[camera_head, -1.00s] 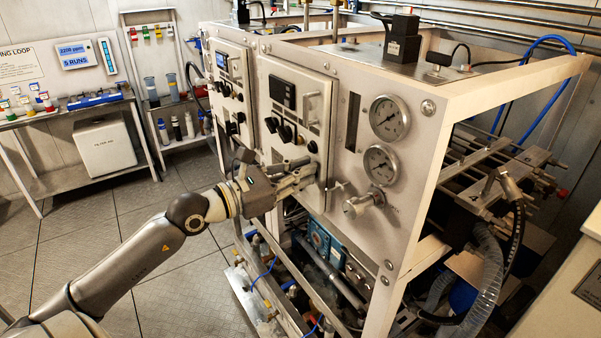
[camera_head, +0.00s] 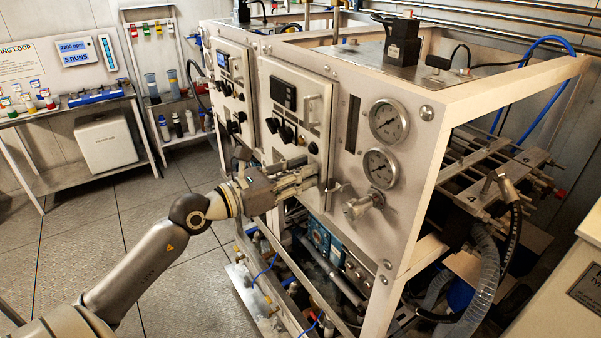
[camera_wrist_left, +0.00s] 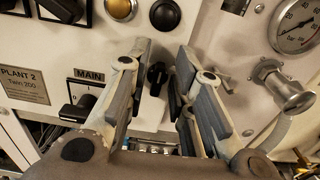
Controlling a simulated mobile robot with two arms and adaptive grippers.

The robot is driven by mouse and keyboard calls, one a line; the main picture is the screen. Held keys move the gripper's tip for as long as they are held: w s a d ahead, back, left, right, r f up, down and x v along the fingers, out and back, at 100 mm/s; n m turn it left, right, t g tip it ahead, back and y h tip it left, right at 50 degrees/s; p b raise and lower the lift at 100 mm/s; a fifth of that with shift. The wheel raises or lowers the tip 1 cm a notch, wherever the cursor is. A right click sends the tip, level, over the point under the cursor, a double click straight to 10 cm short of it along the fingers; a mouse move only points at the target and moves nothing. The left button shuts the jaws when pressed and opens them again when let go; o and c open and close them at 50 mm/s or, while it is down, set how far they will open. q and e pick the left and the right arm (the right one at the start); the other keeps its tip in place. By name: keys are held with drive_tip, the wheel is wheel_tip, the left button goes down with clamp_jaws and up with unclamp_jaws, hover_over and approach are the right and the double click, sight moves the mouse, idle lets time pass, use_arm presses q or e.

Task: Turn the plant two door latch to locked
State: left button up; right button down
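The plant two door (camera_head: 290,112) is the nearer cabinet door in the head view, and it looks closed. A small black knob (camera_wrist_left: 157,76), which looks like the door latch, sits on the panel near the door's lower right corner in the wrist view. My left gripper (camera_head: 317,176) is at that corner. In the wrist view its two fingers (camera_wrist_left: 163,62) are open, with the knob in the gap between them. I cannot tell whether either finger touches it. In the head view the fingers hide the latch. My right gripper is not in view.
A metal valve knob (camera_head: 364,205) and two gauges (camera_head: 389,120) are to the right. Pipes and hoses fill the open frame below. Floor (camera_head: 180,285) is clear at left.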

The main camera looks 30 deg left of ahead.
use_arm(q)
drive_tip(key=shift+o, duration=0.2)
drive_tip(key=shift+s, duration=0.1)
drive_tip(key=v, duration=1.1)
drive_tip(key=shift+s+a, duration=0.2)
drive_tip(key=shift+s, duration=0.15)
idle(0.3)
